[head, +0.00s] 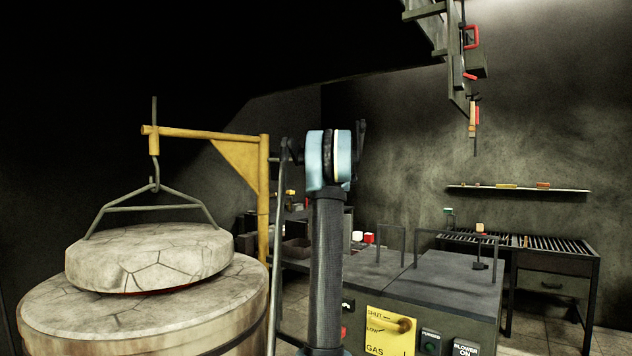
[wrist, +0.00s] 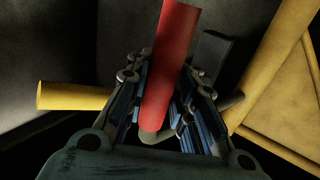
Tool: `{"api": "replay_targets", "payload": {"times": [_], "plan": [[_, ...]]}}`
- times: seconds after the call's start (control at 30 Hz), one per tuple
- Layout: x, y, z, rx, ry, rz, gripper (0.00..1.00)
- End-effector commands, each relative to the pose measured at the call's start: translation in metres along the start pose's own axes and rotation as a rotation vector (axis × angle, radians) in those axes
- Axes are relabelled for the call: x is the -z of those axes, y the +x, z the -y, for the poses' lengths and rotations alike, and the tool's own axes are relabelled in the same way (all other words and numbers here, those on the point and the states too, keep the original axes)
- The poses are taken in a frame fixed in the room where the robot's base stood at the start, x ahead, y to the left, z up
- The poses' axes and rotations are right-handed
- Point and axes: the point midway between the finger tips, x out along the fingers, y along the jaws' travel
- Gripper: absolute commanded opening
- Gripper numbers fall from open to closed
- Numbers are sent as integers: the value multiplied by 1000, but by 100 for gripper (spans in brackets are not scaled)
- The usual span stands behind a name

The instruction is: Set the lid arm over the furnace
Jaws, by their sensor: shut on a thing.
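The furnace (head: 45,306) is a round, pale drum at the lower left in the head view. A thick cracked stone lid (head: 150,253) is above its top, with a red glow along the lid's lower front edge. The lid hangs by a grey bail and hook from the yellow lid arm (head: 205,134), which is braced to a yellow post. In the wrist view my gripper (wrist: 166,85) is shut on a red handle (wrist: 172,55). Yellow bars (wrist: 72,96) show on both sides of it. The gripper and the red handle cannot be made out in the head view.
A grey control cabinet (head: 445,285) with a yellow gas panel (head: 391,331) stands right of my arm. A slatted workbench (head: 557,262) and a wall shelf (head: 520,188) are at the back right. Tools hang from an overhead rack (head: 458,90).

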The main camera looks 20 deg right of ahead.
Motion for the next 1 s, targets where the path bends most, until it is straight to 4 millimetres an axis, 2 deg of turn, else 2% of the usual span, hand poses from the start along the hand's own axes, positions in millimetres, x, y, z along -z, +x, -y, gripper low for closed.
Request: {"api": "replay_targets", "payload": {"times": [0.03, 0.13, 0.17, 0.23, 0.27, 0.67, 0.77, 1.0], "plan": [[0, -1, -7, -13, -1, 0, 0], [1, -1, -6, -13, -1, 0, 0], [1, -1, -6, -13, -1, 0, 25], [1, -1, -6, -12, -1, 0, 41], [1, 0, -5, -11, -1, 0, 43], [1, -3, 4, 1, 0, 0, 43], [1, -12, 4, 0, 0, 0, 43], [0, -49, 4, 0, 0, 0, 43]]}}
